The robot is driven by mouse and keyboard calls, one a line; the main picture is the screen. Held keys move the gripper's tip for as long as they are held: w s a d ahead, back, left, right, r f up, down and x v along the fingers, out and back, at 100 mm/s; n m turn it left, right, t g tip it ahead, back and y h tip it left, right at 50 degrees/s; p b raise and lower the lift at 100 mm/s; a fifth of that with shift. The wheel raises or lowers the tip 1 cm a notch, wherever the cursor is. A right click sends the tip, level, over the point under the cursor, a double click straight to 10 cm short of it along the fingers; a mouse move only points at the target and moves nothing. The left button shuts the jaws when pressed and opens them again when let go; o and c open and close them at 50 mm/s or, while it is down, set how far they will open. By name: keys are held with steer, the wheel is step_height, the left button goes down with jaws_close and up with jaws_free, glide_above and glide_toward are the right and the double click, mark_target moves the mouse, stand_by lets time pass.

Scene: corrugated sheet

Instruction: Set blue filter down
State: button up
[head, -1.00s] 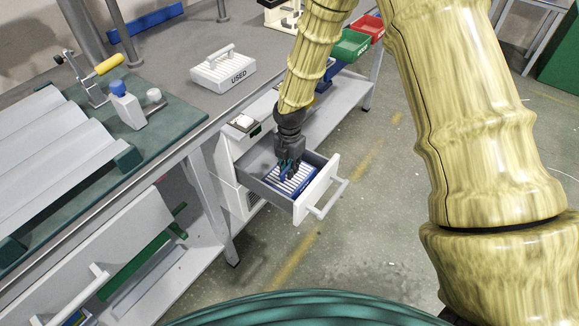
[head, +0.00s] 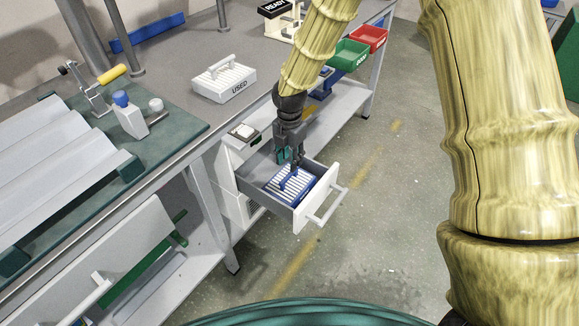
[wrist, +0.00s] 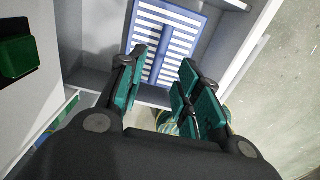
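The blue filter (head: 301,189), with white slats and a blue bar-shaped handle, lies flat in the open drawer (head: 317,206). My gripper (head: 290,166) is just above the filter, over its back part. In the wrist view the filter (wrist: 184,30) is at the top, beyond the fingertips. My gripper (wrist: 160,82) is open there, with its two green-padded fingers apart and nothing between them. The near end of the filter's handle shows beyond the fingers.
A white filter marked USED (head: 224,83) sits on the bench. Green (head: 347,54) and red (head: 371,39) bins hang at the bench's far edge. The drawer unit has a green button (wrist: 18,57). The floor right of the drawer is clear.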

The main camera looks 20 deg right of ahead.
steer(key=shift+r, duration=1.9)
steer(key=shift+c, duration=0.2)
